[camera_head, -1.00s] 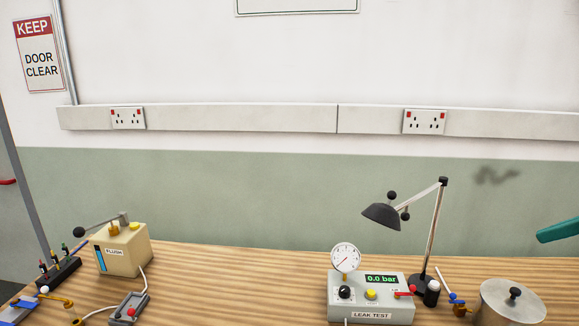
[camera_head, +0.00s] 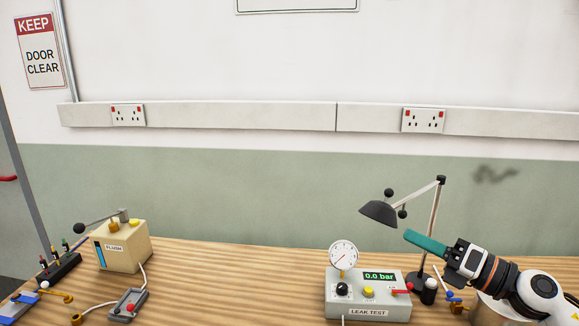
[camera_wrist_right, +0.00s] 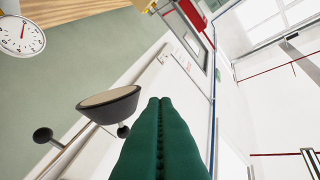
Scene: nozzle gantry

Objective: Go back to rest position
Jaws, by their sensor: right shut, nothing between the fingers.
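My right gripper (camera_head: 412,238) comes in from the right in the head view, with its teal fingers pointing left, near the lamp's post. In the right wrist view its green fingers (camera_wrist_right: 160,135) lie together along their length, with nothing between them. The black desk lamp (camera_head: 379,213) is close to the fingers in the head view; its shade also shows in the right wrist view (camera_wrist_right: 108,104), left of the fingers. I cannot tell whether they touch. My left gripper is not in view.
The leak test box (camera_head: 368,297) with its dial gauge (camera_head: 343,256) stands below the fingers. My right arm partly hides a metal pot (camera_head: 488,308). The flush box (camera_head: 122,248) and a small grey switch box (camera_head: 128,304) are at left. The middle of the wooden bench (camera_head: 235,280) is clear.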

